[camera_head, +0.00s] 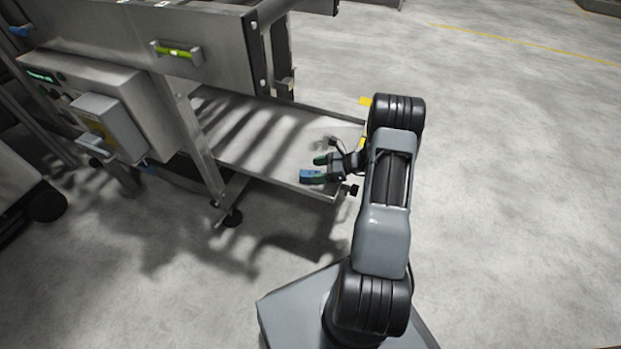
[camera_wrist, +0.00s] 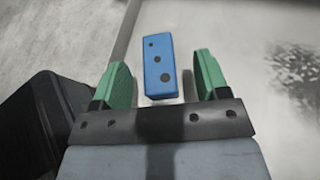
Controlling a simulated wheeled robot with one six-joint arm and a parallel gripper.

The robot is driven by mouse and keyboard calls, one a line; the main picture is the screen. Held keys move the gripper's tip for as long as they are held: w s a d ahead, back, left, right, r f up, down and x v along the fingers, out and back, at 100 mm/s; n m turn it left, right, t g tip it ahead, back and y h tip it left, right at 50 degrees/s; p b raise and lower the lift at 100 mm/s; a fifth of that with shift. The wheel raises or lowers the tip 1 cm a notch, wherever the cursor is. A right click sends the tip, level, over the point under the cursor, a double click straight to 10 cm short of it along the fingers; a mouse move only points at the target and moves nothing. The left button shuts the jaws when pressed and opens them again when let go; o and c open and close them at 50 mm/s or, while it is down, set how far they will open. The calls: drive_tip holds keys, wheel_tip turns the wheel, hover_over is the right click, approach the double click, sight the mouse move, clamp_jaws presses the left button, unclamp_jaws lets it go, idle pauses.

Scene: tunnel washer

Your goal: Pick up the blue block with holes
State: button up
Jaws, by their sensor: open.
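The blue block with holes (camera_wrist: 160,66) lies on the metal tray near its edge, with several dark holes on its upper face. It also shows in the head view (camera_head: 312,176) at the tray's front corner. My gripper (camera_wrist: 163,78) is open, with one green finger on each side of the block's near end. Gaps show between both fingers and the block in the wrist view. In the head view my gripper (camera_head: 326,169) is beside the block. Whether the fingers are at the block's height I cannot tell.
The metal tray (camera_head: 250,130) sticks out from under the steel machine (camera_head: 220,55) and is mostly bare. A raised edge (camera_wrist: 128,30) runs left of the block. A grey control box (camera_head: 108,122) is on the machine's left. The floor to the right is clear.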

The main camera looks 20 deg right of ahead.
sight(307, 173)
drive_tip(key=shift+b+x, duration=0.55)
drive_tip(key=shift+x, duration=1.3)
drive_tip(key=shift+s+a, duration=0.1)
drive_tip(key=shift+s, duration=0.05)
drive_tip(key=c, duration=1)
